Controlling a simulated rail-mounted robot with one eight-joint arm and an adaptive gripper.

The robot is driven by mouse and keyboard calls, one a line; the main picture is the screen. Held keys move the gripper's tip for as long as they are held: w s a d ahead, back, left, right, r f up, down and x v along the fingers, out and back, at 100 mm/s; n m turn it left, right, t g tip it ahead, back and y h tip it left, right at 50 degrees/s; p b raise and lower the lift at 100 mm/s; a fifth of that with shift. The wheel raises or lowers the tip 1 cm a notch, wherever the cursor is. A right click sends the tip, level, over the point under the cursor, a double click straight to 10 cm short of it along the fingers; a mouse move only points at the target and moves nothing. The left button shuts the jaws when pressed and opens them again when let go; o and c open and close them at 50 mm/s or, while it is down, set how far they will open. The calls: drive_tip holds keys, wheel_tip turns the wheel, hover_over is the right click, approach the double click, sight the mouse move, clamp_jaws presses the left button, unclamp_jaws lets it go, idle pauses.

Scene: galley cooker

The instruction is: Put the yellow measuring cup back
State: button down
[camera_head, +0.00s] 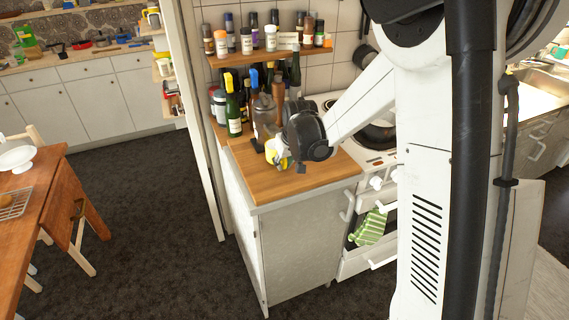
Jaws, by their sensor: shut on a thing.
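The yellow measuring cup (272,154) is at my gripper (284,163), over the wooden counter top (262,188) left of the cooker. Only part of the cup shows; its inside looks pale. My gripper is shut on it, though the wrist hides most of the fingers. I cannot tell whether the cup touches the counter.
Bottles, including a green one (233,112), and a grey jar (264,112) stand close behind the cup. A shelf (240,58) of spice jars hangs above. The cooker (378,155) with a pan is to the right. The front of the counter top is clear.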

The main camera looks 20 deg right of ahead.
drive_tip(key=shift+f, duration=0.35)
drive_tip(key=c, duration=1.7)
unclamp_jaws()
drive_tip(key=shift+r, duration=0.15)
drive_tip(key=shift+s+r, duration=0.1)
drive_tip(key=shift+r, duration=0.15)
drive_tip(key=a+v, duration=0.1)
drive_tip(key=v, duration=1.1)
drive_tip(key=s+r+t, duration=0.1)
drive_tip(key=s+r, duration=0.5)
drive_tip(key=s, duration=0.7)
drive_tip(key=shift+m+t+h, duration=0.3)
drive_tip(key=shift+m+t, duration=0.5)
drive_tip(key=shift+m, duration=0.1)
drive_tip(key=s, duration=1)
drive_tip(key=s+f, duration=0.1)
drive_tip(key=s, duration=0.4)
